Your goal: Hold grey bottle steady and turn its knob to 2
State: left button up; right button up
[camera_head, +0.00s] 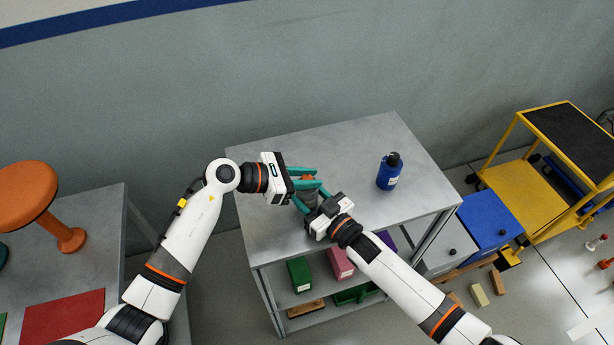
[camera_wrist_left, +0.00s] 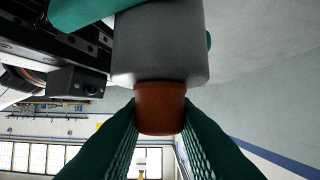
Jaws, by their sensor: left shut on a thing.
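The grey bottle (camera_wrist_left: 160,42) fills the top of the left wrist view, with its orange-brown knob (camera_wrist_left: 160,108) pointing down in that picture. In the head view the bottle is mostly hidden between my two grippers above the table, with the knob (camera_head: 318,184) just showing. My left gripper (camera_head: 318,178) has its green fingers on both sides of the knob. My right gripper (camera_head: 311,198) comes from the lower right, and its green fingers show on either side of the bottle body in the left wrist view. The knob's number marks cannot be read.
A blue bottle (camera_head: 389,172) with a black cap stands on the grey table (camera_head: 420,187), right of my grippers. Coloured boxes sit on the shelf below, including a green box (camera_head: 299,274). A yellow cart (camera_head: 525,175) stands right. An orange stool (camera_head: 28,190) is on another table left.

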pick_arm(q)
jog(key=shift+f, duration=0.1)
jog(key=n+t+y, duration=0.1)
jog(key=n+t, duration=0.2)
jog(key=shift+s+y, duration=0.1)
jog(key=shift+y, duration=0.3)
jog(key=shift+d+n+t+y, duration=0.1)
jog(key=shift+n+t+y, duration=0.7)
jog(key=shift+n+t, duration=0.45)
jog(key=shift+n, duration=0.25)
jog(key=o, duration=1)
jog(key=shift+c, duration=0.2)
jog(key=v, duration=1.2)
